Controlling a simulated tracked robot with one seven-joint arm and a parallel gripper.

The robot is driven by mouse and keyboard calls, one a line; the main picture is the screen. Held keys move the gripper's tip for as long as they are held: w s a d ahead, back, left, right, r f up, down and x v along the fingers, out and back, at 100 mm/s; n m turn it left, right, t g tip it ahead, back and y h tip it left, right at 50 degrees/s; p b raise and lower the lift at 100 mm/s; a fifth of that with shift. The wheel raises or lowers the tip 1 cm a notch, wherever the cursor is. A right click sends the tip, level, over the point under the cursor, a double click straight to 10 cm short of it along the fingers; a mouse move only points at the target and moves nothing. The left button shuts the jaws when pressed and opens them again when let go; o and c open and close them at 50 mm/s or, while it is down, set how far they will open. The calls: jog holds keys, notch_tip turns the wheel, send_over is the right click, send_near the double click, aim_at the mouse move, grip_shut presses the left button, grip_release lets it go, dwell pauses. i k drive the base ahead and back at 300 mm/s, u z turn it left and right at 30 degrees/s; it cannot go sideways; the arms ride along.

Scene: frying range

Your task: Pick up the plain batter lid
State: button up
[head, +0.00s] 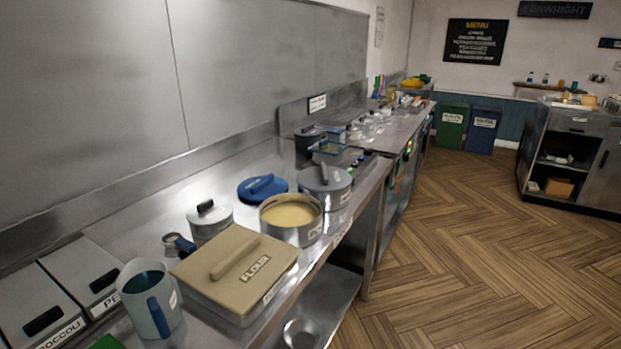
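An open metal pot (291,236) of pale yellow batter stands on the steel counter; its label is only partly legible. A round blue lid (262,189) with a bar handle lies on the counter just behind and left of this pot. A grey lid (324,179) with an upright handle sits on another pot (338,201) to the right, whose label is too small to read. No lid in view is legibly marked as plain batter, so I cannot tell for certain which one it is. My gripper is not in view.
A beige flour box (237,267), a jug with a blue handle (150,303), a small lidded pot (209,222) and lidded bins (90,272) crowd the near counter. A dark pot (308,146) stands behind the grey lid. The wooden floor (470,250) on the right is clear.

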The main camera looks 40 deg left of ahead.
aim_at(258, 189)
jog(key=i, duration=2.25)
jog(key=u, duration=1.8)
jog(key=i, duration=0.15)
jog(key=u, duration=2)
jog(key=i, duration=0.85)
jog(key=z, duration=0.2)
